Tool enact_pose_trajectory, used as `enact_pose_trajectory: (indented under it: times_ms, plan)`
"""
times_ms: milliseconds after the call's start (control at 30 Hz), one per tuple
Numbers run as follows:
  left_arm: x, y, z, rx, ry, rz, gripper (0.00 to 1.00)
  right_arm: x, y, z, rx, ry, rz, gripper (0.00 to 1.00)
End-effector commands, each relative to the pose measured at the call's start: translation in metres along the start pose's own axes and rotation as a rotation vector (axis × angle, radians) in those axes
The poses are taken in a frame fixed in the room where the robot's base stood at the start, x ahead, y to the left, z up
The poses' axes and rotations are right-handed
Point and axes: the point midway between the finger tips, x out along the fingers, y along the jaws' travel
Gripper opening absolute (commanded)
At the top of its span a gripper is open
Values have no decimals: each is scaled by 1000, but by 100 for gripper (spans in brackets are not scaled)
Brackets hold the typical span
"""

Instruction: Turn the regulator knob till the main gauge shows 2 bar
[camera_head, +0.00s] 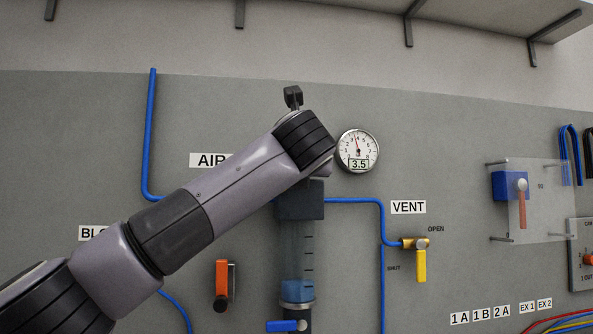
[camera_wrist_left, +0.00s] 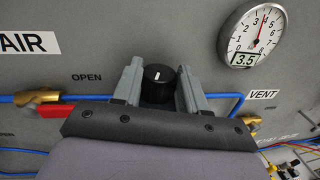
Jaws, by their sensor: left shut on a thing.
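The black regulator knob (camera_wrist_left: 158,77) sits between the two grey fingers of my left gripper (camera_wrist_left: 160,88) in the left wrist view. The gripper is shut on it, and the white mark on the knob points up. In the head view my left wrist hides the knob and the fingers. The round white main gauge (camera_head: 358,151) is just right of my wrist, and its digital window reads 3.5. The gauge also shows at upper right in the left wrist view (camera_wrist_left: 252,40), with the same 3.5 reading. My right gripper is in neither view.
A blue-bottomed clear bowl (camera_head: 297,262) hangs below my wrist. A yellow vent lever (camera_head: 421,265) points down at right, and an orange-red handle (camera_head: 221,280) is lower left. Blue tubes run along the grey panel (camera_head: 440,140). A shelf (camera_head: 320,15) runs overhead.

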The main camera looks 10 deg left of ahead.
Motion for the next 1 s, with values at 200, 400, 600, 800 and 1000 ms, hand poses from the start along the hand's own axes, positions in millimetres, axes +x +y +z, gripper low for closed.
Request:
enact_pose_trajectory:
  times_ms: [200, 400, 600, 800, 1000]
  plan:
    - [0, -2, 1, 2, 9, 105, 12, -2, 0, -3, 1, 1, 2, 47]
    - [0, -2, 0, 1, 13, 151, 12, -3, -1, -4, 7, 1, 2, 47]
    - [1, -2, 0, 1, 15, 163, 12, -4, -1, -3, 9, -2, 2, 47]
    - [1, -2, -1, 1, 15, 163, 12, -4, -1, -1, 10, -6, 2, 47]
    - [1, -3, -1, 1, 15, 162, 53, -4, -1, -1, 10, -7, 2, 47]
